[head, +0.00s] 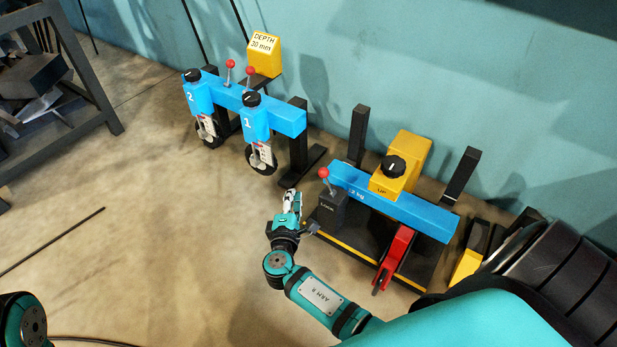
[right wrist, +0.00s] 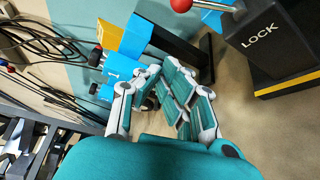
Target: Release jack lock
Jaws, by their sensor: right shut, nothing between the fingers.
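The jack lock is a dark box (head: 328,210) marked LOCK at the left end of the blue jack beam. Its lever has a red ball knob (head: 323,172) and stands up from the box. In the right wrist view the lock box (right wrist: 283,48) is at the upper right and the red knob (right wrist: 181,4) is cut by the top edge. My right gripper (head: 290,199) is shut and empty, to the left of the lock box and apart from the lever; its fingers also show in the right wrist view (right wrist: 165,80). My left gripper is out of view.
The jack has a blue beam (head: 420,213), a yellow block with a black knob (head: 394,166) and a red lever (head: 393,260). Behind my right gripper stands a blue beam (head: 285,117) with units 1 and 2 and two red-knobbed levers. Open floor lies to the left.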

